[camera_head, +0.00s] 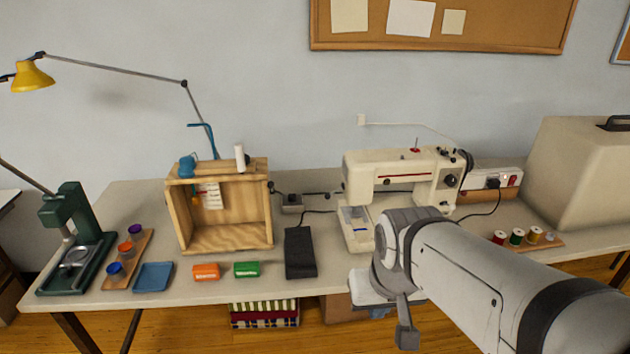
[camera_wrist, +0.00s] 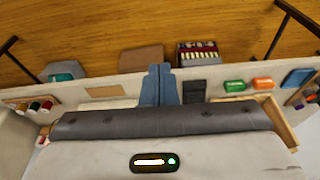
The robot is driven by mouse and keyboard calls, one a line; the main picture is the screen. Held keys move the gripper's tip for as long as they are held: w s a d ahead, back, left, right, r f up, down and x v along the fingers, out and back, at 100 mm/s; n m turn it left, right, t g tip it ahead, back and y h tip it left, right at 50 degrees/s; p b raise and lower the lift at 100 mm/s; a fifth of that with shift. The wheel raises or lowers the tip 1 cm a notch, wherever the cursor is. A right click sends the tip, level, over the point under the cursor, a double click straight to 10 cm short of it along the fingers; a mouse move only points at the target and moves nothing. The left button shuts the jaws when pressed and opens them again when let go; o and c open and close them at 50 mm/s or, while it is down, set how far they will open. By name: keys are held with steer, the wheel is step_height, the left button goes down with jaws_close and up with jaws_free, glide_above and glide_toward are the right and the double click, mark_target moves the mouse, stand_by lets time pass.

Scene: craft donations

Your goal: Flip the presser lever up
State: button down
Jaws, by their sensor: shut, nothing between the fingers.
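The cream sewing machine (camera_head: 400,165) stands on the table, right of centre in the head view. Its needle end is on the left, above a pale bed. The presser lever is too small or hidden to make out. My arm comes in from the right and covers the machine's lower right part. In the wrist view my gripper (camera_wrist: 157,68) shows as two blue-grey fingers side by side, shut with nothing between them. In the head view its fingers cannot be made out. I cannot tell how far they are from the lever.
A wooden box (camera_head: 222,243) and a black pedal (camera_head: 300,252) stand left of the machine. Orange (camera_head: 206,272) and green (camera_head: 246,269) packs lie in front. Thread spools (camera_head: 516,238) and a large beige case (camera_head: 580,175) are right. A power cord runs behind the machine.

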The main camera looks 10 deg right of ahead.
steer(key=w+d+f+m+t+b, duration=0.1)
steer(key=w+f+m+t+b, duration=0.2)
steer(key=w, duration=1)
steer(key=w+d+f+m+t+b, duration=0.1)
steer(key=w+f+m+t+b, duration=0.1)
steer(key=w+f+m+t, duration=0.5)
steer(key=w+d+f+m+t+y+b, duration=0.1)
steer(key=w+f+m+t+b, duration=0.2)
steer(key=w+m, duration=0.8)
steer(key=w+f+t, duration=0.2)
steer(key=w, duration=0.6)
steer(key=shift+w+d+b, duration=0.15)
steer(key=shift+w+b, duration=0.15)
steer(key=shift+w, duration=0.05)
steer(key=shift+y, duration=0.3)
steer(key=w+p, duration=0.1)
steer(key=w, duration=0.9)
steer(key=shift+a, duration=0.45)
steer(key=shift+r, duration=0.1)
